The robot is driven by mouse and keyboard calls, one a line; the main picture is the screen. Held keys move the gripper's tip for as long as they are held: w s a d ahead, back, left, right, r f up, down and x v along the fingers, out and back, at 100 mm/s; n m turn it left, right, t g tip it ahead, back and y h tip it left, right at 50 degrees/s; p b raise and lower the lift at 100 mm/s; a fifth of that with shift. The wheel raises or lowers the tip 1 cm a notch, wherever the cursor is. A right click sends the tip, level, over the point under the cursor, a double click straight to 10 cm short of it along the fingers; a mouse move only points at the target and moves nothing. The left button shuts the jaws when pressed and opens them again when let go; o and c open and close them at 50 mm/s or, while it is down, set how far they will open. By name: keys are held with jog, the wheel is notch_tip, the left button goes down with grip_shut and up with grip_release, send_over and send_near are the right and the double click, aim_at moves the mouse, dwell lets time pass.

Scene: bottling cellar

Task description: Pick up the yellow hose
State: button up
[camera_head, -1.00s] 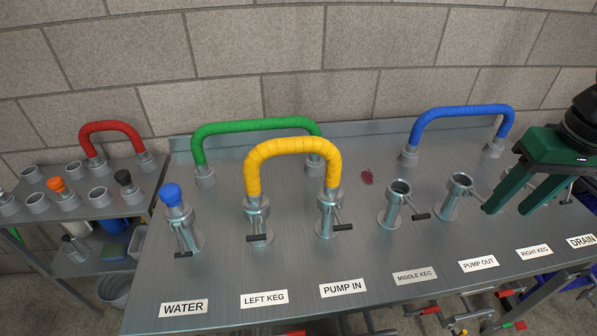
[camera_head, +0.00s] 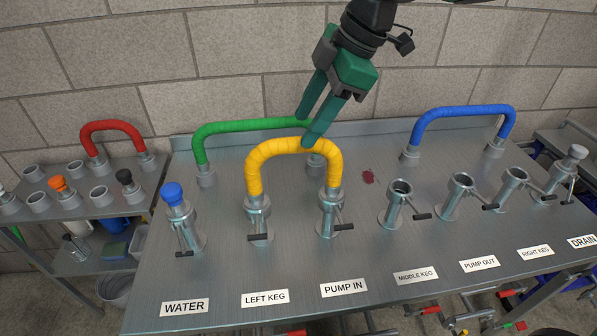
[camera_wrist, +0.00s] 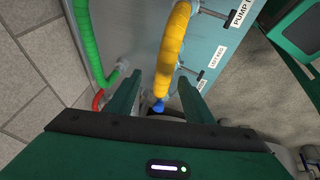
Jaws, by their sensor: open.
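The yellow hose (camera_head: 290,147) is an arch in the head view, with its ends on the LEFT KEG port (camera_head: 258,221) and the PUMP IN port (camera_head: 330,214). My gripper (camera_head: 308,130) is open and empty, with its fingers pointing down at the top right of the arch. One finger overlaps the hose in the picture; I cannot tell whether it touches. In the wrist view the yellow hose (camera_wrist: 173,50) runs down toward the space between my two fingers (camera_wrist: 165,85).
The green hose (camera_head: 245,126) stands close behind the yellow one. The blue hose (camera_head: 465,112) is at the right and the red hose (camera_head: 112,126) on the left shelf. A blue cap (camera_head: 173,193) tops the WATER port. Open ports stand right of PUMP IN, including MIDDLE KEG (camera_head: 398,205).

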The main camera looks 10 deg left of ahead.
aim_at(299, 137)
jog(key=shift+s+x, duration=0.2)
jog(key=shift+x, duration=3.1)
jog(key=shift+c, duration=0.2)
jog(key=shift+r, duration=0.1)
jog(key=c, duration=1.1)
